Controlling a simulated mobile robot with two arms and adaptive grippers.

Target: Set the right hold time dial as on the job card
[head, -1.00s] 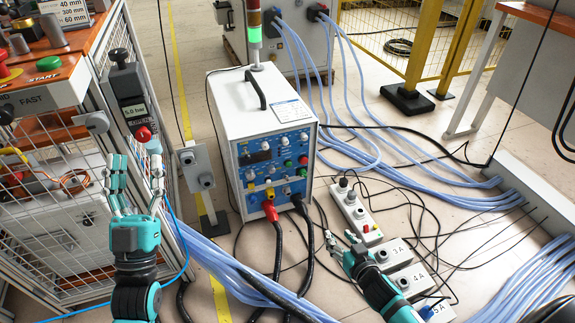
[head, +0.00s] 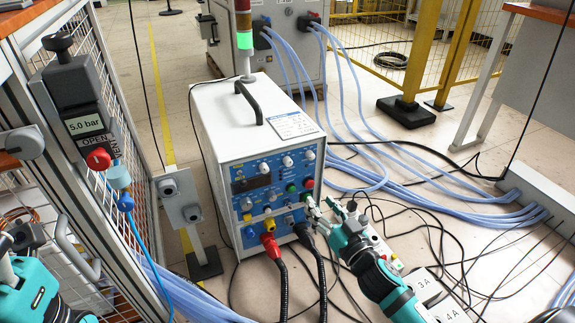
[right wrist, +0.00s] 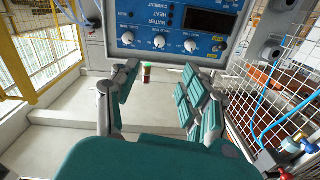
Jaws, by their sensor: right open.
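The white induction heater (head: 228,118) stands on the floor with its blue panel (head: 270,178) facing me. Its white dials include one at the upper right (head: 308,155) and one beside it (head: 287,161). Their labels are too small to read here, so I cannot tell which is the right hold time dial. The right wrist view shows white dials (right wrist: 158,43) on the panel, lettering inverted. A printed white card (head: 292,125) lies on the heater's top, unreadable. My right gripper (head: 322,212) is open near the panel's lower right; its fingers (right wrist: 157,98) hold nothing. My left gripper (head: 18,240) is partly cut off.
Red (head: 271,246) and black cables leave the panel's front. A switch post (head: 182,208) stands left of the heater. Numbered boxes (head: 423,284) and loose cables lie at right. The caged bench with a pressure unit (head: 85,112) is at left.

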